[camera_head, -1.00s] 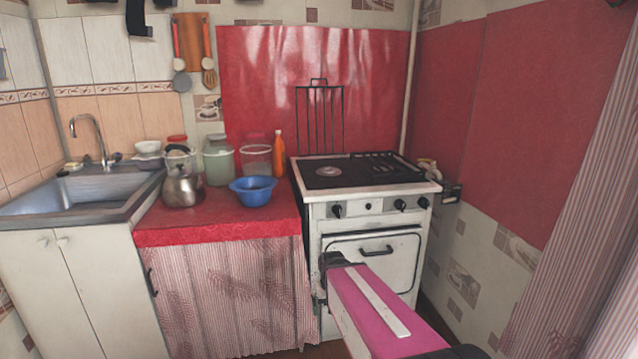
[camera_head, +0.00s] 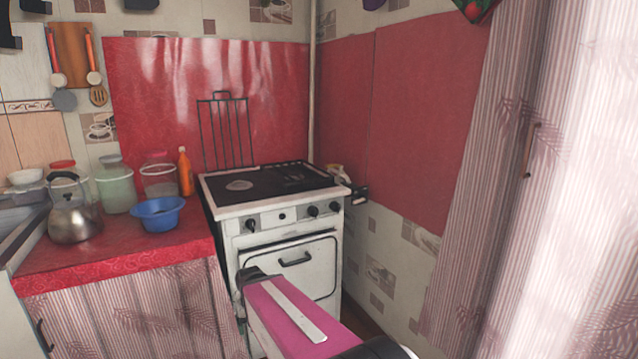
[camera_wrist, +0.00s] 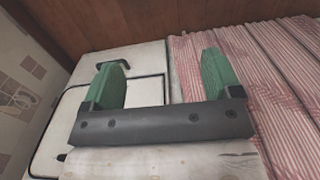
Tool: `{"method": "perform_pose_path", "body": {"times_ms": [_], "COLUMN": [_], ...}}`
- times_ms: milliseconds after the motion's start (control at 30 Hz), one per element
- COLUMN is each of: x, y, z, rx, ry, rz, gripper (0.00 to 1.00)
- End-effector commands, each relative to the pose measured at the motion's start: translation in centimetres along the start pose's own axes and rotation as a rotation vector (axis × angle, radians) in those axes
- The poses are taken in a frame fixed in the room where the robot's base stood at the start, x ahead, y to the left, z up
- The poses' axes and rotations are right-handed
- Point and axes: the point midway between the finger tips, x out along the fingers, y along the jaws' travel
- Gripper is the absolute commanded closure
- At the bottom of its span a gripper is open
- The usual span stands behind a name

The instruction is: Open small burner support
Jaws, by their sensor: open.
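The white stove (camera_head: 290,262) stands in the corner with a dark cooktop (camera_head: 262,190). A black wire burner support (camera_head: 225,133) stands upright at the back left of the cooktop. Another dark support (camera_head: 300,178) seems to lie flat on the right side, but its bars are hard to make out. My gripper (camera_head: 258,273) is low in front of the stove, below cooktop height and apart from both supports. In the wrist view its green fingers (camera_wrist: 160,72) are wide apart with nothing between them. The oven door (camera_wrist: 85,115) shows behind them; the supports are out of that view.
A red counter (camera_head: 120,245) left of the stove holds a kettle (camera_head: 74,215), a blue bowl (camera_head: 158,213), jars and an orange bottle (camera_head: 185,172). A striped curtain (camera_head: 500,180) hangs at the right. Tiled wall is close to the stove's right side.

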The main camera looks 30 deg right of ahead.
Motion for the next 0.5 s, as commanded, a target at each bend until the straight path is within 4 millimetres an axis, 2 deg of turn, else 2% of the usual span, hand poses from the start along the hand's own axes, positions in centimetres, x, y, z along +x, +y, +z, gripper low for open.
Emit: {"method": "perform_pose_path", "body": {"times_ms": [33,133,267,367,500], "x": [-0.1,-0.6,-2.4,-4.7,-8.7], "y": [0.1,0.7,2.6,4.9,9.0], "z": [-0.2,-1.5,-5.1,-8.4,-12.8], "rx": [0.007,0.051,0.181,0.314,0.500], "ry": [0.005,0.037,0.133,0.232,0.373], "rz": [-0.005,-0.040,-0.141,-0.243,-0.383], "gripper": [0.33,0.64,0.64,0.64,0.64]}}
